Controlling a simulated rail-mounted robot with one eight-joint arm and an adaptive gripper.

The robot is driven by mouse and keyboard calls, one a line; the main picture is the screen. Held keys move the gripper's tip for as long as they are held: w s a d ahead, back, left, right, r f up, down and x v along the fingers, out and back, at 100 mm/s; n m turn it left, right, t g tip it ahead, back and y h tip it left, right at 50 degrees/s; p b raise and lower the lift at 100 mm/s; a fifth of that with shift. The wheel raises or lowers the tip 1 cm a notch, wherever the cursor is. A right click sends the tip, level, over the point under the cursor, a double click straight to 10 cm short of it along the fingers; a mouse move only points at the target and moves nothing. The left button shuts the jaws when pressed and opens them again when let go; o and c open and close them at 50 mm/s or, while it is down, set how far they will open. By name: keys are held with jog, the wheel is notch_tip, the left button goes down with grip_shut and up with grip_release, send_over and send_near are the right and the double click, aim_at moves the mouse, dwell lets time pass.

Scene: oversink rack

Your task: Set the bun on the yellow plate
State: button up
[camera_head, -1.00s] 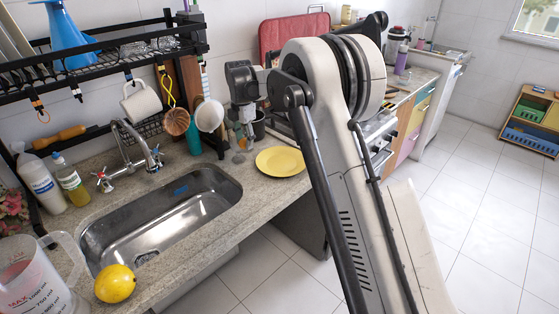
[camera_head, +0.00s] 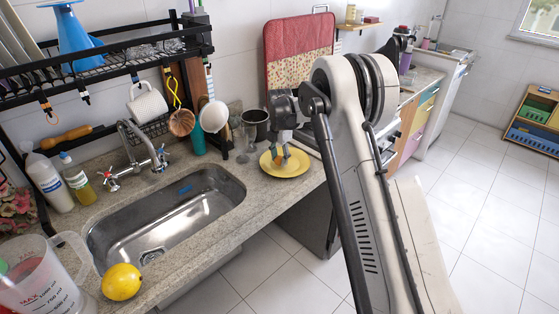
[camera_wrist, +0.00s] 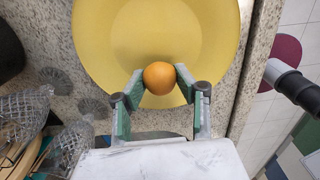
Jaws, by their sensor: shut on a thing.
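The bun (camera_wrist: 159,78) is small, round and orange-brown. It sits between the two fingertips of my gripper (camera_wrist: 161,88), which is shut on it, in the wrist view. The yellow plate (camera_wrist: 105,35) lies on the counter behind the bun, with the bun over the plate's near part. In the head view, my gripper (camera_head: 279,157) points down over the yellow plate (camera_head: 300,166) on the counter right of the sink. The fingers hide most of the bun there. I cannot tell whether the bun touches the plate.
The sink (camera_head: 165,215) is left of the plate. A dark cup (camera_head: 256,124) and clear glasses stand close behind it; glassware (camera_wrist: 68,140) shows at left in the wrist view. A lemon (camera_head: 122,281) lies at the front. The counter edge is close to the plate's right side.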

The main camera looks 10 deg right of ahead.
jog(key=shift+f, duration=0.6)
jog(key=shift+f, duration=0.15)
jog(key=shift+f, duration=0.1)
jog(key=o, duration=0.9)
jog(key=shift+c, duration=0.2)
jog(key=shift+r, duration=0.2)
